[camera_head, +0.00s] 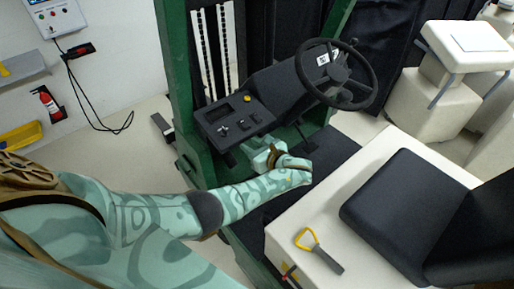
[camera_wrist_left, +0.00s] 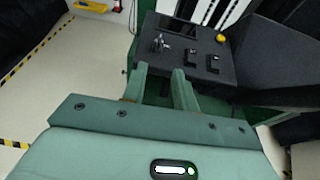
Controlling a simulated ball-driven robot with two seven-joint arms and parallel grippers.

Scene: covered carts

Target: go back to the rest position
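My left arm, with a pale green patterned covering, reaches in from the left in the head view. My left gripper (camera_head: 263,153) is just in front of and below the dark control console (camera_head: 241,119) of a green forklift. In the left wrist view the two green fingers of my left gripper (camera_wrist_left: 160,75) stand apart with nothing between them. They point at the console (camera_wrist_left: 186,62) with its small levers and yellow button. I cannot tell whether they touch it. My right gripper is in neither view.
A black steering wheel (camera_head: 336,75) stands beyond the console. A black seat (camera_head: 405,214) sits on a white base at the right, with a yellow-handled tool (camera_head: 319,249) on it. The green mast (camera_head: 177,75) rises behind. Pale floor (camera_head: 140,145) is open at the left.

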